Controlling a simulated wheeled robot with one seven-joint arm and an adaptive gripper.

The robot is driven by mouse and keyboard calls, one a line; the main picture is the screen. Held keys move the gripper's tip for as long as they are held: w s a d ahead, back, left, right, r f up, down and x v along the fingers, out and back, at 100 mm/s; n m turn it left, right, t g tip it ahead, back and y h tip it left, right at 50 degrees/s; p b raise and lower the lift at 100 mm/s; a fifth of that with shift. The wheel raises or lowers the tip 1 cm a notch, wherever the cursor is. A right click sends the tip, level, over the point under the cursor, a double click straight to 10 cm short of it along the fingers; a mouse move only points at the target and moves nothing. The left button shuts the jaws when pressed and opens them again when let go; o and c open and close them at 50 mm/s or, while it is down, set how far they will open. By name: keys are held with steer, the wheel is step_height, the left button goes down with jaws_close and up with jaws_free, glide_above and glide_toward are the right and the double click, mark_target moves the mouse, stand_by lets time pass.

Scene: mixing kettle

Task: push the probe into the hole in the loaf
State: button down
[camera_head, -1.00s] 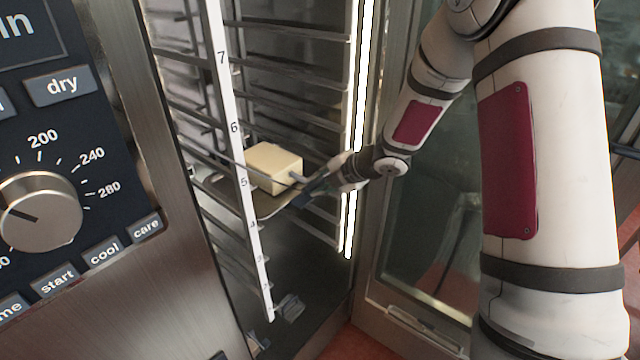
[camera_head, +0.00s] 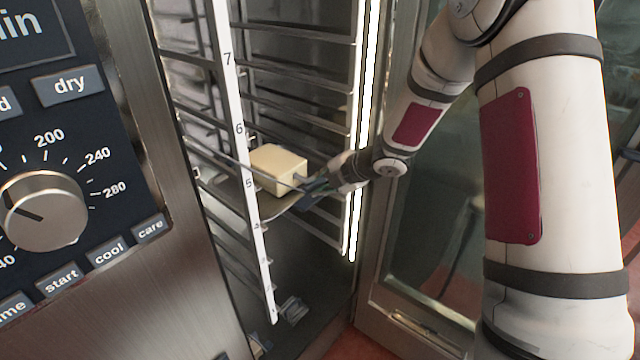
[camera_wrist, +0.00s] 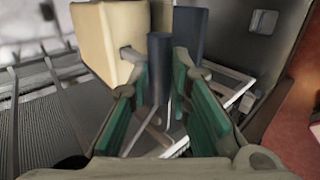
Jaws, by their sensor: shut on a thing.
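The loaf (camera_head: 278,169) is a pale yellow block on a tray (camera_head: 232,191) inside the open oven, near rack mark 5. It also shows at the upper left of the wrist view (camera_wrist: 100,45). The probe's dark blue cylindrical handle (camera_wrist: 159,68) stands between the fingertips (camera_wrist: 160,75).
A white numbered rack post (camera_head: 240,130) stands left in front of the tray, with wire racks (camera_head: 300,75) around it. The oven door (camera_head: 430,230) is open at right. The control panel (camera_head: 60,180) fills the left. A dark block (camera_wrist: 190,35) stands behind the probe.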

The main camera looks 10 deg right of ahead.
steer(key=shift+w+a, duration=0.4)
steer(key=shift+w, duration=0.15)
steer(key=c, duration=0.9)
jaws_free()
steer(key=shift+r, duration=0.1)
steer(key=shift+r+p, duration=2.4)
steer(key=shift+r, duration=1)
